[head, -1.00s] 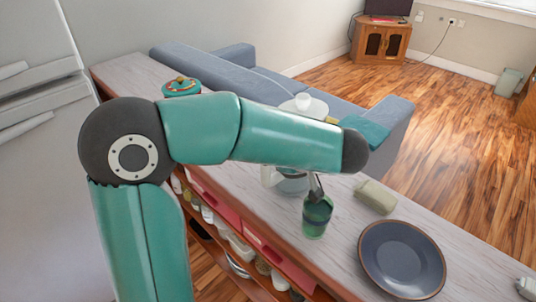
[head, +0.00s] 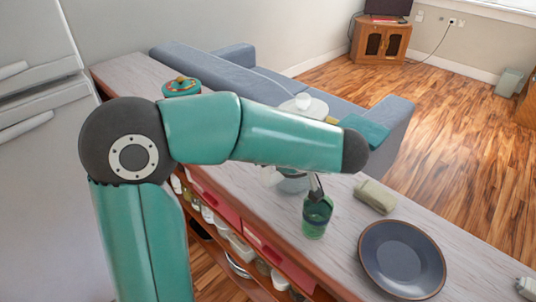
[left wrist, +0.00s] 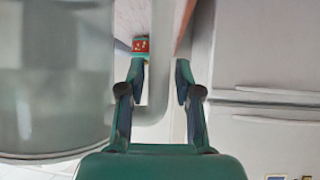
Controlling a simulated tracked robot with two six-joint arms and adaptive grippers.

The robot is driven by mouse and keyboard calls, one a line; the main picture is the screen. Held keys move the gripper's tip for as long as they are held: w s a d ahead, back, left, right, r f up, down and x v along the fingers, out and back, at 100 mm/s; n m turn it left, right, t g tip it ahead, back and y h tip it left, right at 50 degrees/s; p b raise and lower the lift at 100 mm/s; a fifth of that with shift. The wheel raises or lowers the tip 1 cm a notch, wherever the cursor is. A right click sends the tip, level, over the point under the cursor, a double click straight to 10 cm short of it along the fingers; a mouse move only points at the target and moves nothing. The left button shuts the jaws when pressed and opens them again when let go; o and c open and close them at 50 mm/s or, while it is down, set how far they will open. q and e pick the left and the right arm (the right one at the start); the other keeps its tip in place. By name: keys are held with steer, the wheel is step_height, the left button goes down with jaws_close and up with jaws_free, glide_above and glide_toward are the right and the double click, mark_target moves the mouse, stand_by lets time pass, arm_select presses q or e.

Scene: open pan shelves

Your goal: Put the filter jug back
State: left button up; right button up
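The filter jug (left wrist: 50,80) is a large grey, see-through vessel filling the left of the left wrist view. Its pale upright handle (left wrist: 161,60) stands between the fingers of my left gripper (left wrist: 160,68). The fingers are open, with a gap visible on each side of the handle. In the head view the lower part of what looks like the jug (head: 293,184) shows on the counter below my left forearm, which hides its middle and the left gripper. My right gripper is in neither view.
A folded cloth (head: 375,197) and a dark plate (head: 402,259) lie to the right on the counter. Open shelves with dishes are below.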

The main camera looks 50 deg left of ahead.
arm_select(q)
steer(key=shift+d+r, duration=0.1)
stand_by(0.5)
steer(key=p+v, duration=0.1)
steer(key=v, duration=0.7)
steer(key=shift+p, duration=0.35)
stand_by(1.2)
steer(key=shift+d+r, duration=0.1)
steer(key=shift+d, duration=0.1)
